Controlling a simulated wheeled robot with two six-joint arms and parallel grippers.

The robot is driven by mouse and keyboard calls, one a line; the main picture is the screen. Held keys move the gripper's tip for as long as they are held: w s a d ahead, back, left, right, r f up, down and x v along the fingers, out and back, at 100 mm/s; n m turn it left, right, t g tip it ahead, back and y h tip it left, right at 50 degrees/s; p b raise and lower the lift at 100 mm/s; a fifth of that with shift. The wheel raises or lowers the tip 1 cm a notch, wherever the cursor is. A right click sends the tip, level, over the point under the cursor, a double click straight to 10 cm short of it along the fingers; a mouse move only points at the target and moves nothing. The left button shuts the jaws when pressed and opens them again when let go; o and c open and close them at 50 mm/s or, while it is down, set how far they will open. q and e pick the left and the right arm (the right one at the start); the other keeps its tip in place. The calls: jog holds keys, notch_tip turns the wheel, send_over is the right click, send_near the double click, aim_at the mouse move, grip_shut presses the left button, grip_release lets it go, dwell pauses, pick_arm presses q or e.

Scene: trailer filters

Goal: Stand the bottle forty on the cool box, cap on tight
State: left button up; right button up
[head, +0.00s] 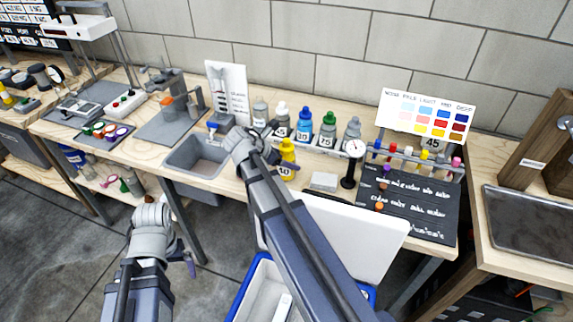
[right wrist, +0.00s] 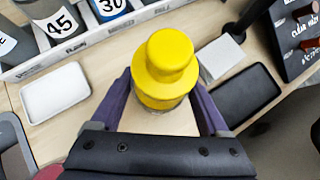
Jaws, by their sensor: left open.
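The yellow bottle (head: 287,155) labelled 40 is upright at the front of the workbench, right of the sink. Its yellow cap (right wrist: 172,55) sits on top; how tight it is cannot be seen. In the right wrist view, my right gripper (right wrist: 165,105) has its purple fingers on either side of this bottle; whether they press on it is unclear. The cool box (head: 243,289) is blue with a white inside, on the floor side before the bench. Its white lid (head: 350,240) stands open. My left gripper (head: 184,250) is open and empty, low in front of the bench.
Several numbered bottles stand in a rack (head: 318,146) behind the yellow one. A dial gauge (head: 351,160), a grey block (head: 324,181) and a dark board (head: 415,205) are to its right. The sink (head: 196,155) is to its left. A white dish (right wrist: 55,93) lies nearby.

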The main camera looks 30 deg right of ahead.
grip_shut()
dwell(0.4)
